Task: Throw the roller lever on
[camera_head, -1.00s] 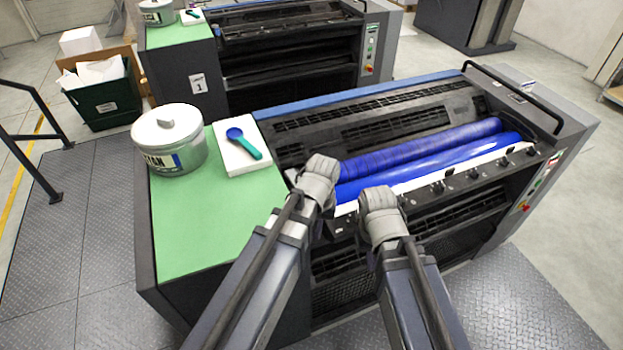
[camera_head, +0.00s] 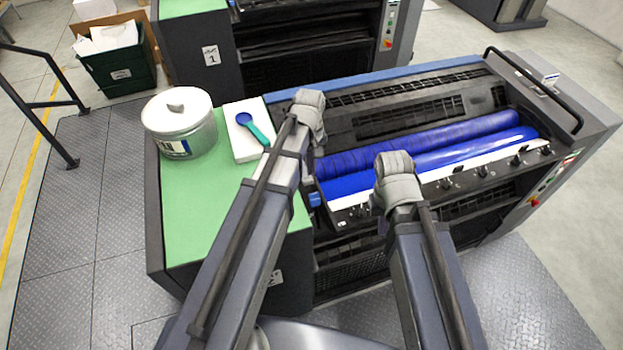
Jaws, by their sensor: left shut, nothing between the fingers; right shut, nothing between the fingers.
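The ink unit has two blue-inked rollers (camera_head: 430,137) lying side by side behind a white strip with a row of small dark keys (camera_head: 483,171). A small blue part (camera_head: 315,199) sticks out at the unit's left front corner; I cannot tell for sure whether it is the roller lever. My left gripper (camera_head: 309,106) is above the left end of the rollers, beside the green top. My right gripper (camera_head: 394,168) is over the front of the rollers, left of centre. Both are shut and empty; their fingertips are hidden behind the grey wrists.
A lidded ink can (camera_head: 180,125) and a white pad with a blue-green scoop (camera_head: 254,130) stand on the green top (camera_head: 190,215). A black rail (camera_head: 530,85) rises at the unit's right end, with a button panel (camera_head: 545,188) below it. A second unit (camera_head: 300,60) stands behind.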

